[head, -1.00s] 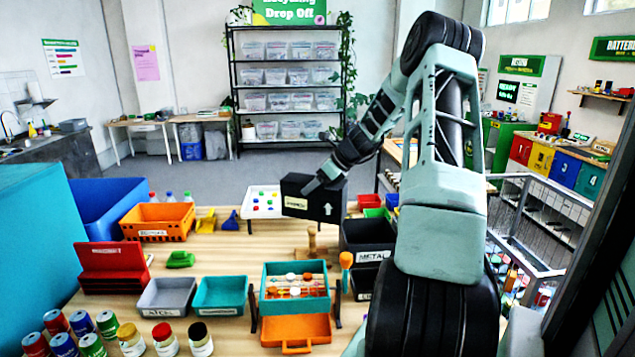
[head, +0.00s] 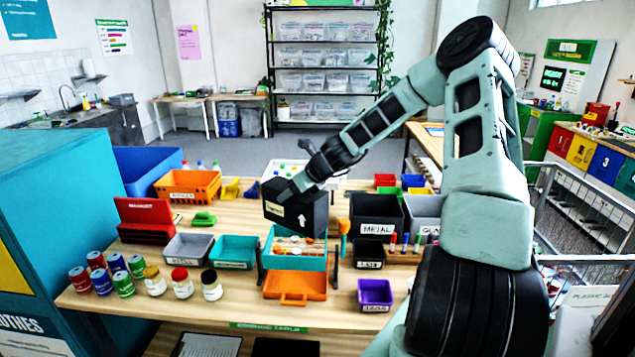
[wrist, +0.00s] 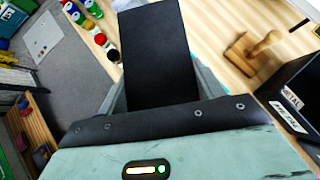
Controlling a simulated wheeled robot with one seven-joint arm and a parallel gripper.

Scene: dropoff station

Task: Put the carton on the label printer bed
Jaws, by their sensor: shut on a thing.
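The carton (head: 300,214) is a black box with a pale label and a white up arrow, seen in the head view over the middle of the table. My gripper (head: 287,194) is shut on its upper part. The carton hangs roughly upright, overlapping the back of the teal tray in the picture; its height above the table is hard to judge. In the wrist view the carton (wrist: 158,55) is a dark block between the fingers of my gripper (wrist: 160,90). I cannot clearly pick out the label printer bed.
A teal tray (head: 268,262) stands before the carton, with an orange tray (head: 295,286) in front. The black METAL bin (head: 377,229) is to the right. A wooden stamp-like piece (wrist: 252,50) shows in the wrist view. Cans (head: 103,283) and jars (head: 183,288) stand front left.

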